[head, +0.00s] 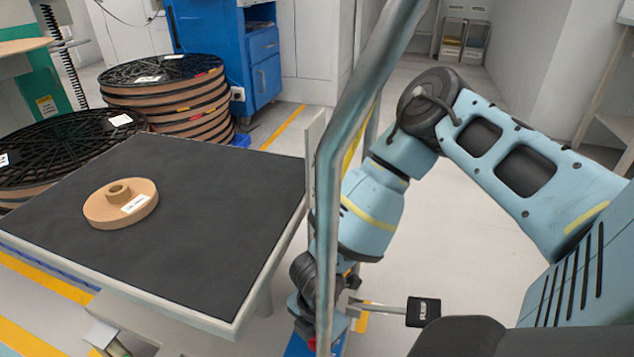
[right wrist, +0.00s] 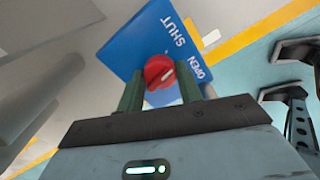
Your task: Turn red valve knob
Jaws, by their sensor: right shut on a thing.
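The red valve knob (right wrist: 159,72) sits on a blue plate (right wrist: 136,42) printed with the words SHUT and OPEN in the right wrist view. A pale mark shows on the knob's face; which word it points at is hard to tell. My right gripper (right wrist: 160,86) has its two green fingers on either side of the knob and is shut on it. My left gripper is not in view.
A metal post (head: 328,200) stands in front of my right arm. A dark-topped table (head: 200,225) with a cardboard spool (head: 108,212) is at left. Stacked reels (head: 165,100) and a blue cabinet (head: 262,65) stand behind it. Floor at back right is clear.

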